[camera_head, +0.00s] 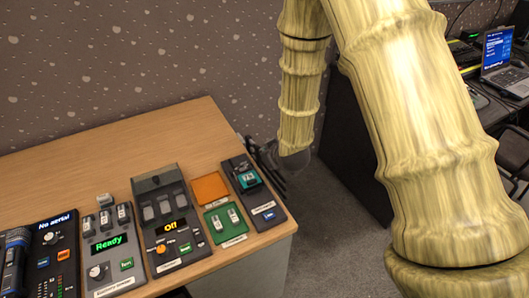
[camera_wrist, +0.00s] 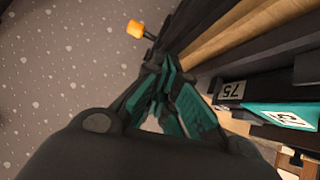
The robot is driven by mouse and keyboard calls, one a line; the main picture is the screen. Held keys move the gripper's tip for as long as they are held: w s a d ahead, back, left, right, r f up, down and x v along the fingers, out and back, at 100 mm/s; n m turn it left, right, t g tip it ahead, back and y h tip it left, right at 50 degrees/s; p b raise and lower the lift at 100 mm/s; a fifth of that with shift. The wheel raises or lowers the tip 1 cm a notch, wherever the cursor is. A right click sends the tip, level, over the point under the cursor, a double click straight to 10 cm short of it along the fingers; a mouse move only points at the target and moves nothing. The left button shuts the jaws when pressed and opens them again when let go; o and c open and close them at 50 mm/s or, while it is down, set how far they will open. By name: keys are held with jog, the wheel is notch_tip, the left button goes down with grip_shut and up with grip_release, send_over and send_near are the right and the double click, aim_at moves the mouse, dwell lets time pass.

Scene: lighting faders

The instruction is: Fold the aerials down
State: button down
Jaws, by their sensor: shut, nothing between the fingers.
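My gripper (camera_head: 266,168) hangs at the right end of the desk, beside a dark unit with a teal panel (camera_head: 248,180). In the wrist view my gripper (camera_wrist: 172,75) has its dark, teal-padded fingers together with nothing between them. An orange-tipped dark stalk (camera_wrist: 136,29), possibly an aerial, sticks out just beyond the fingertips; I cannot tell whether they touch. The teal panel (camera_wrist: 284,116) lies to the right of the fingers in the wrist view. A receiver (camera_head: 54,252) at the desk's left shows "No aerial". No aerial is clearly visible in the head view.
On the wooden desk (camera_head: 150,125) stand a charger (camera_head: 110,250) reading "Ready", a fader unit (camera_head: 168,215) reading "Off", an orange tray (camera_head: 210,187) and a green holder (camera_head: 226,222). A speckled wall (camera_head: 130,50) is behind. The desk's back is clear. A laptop (camera_head: 500,50) is far right.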

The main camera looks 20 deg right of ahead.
jog(key=shift+s+d+f+b, duration=0.1)
jog(key=shift+s+f+b, duration=0.4)
jog(key=shift+f, duration=0.4)
jog(key=shift+s+f+b, duration=0.4)
jog(key=shift+s+f, duration=0.05)
jog(key=shift+f, duration=0.4)
jog(key=shift+s+f, duration=0.2)
jog(key=shift+r, duration=0.1)
notch_tip(320, 180, up, 5)
jog(key=p, duration=0.3)
jog(key=s+r+b, duration=0.1)
jog(key=s+r, duration=0.1)
jog(key=s, duration=0.6)
jog(key=shift+s+d+r+b, duration=0.2)
jog(key=shift+s+d+b, duration=0.1)
jog(key=shift+s+d, duration=0.1)
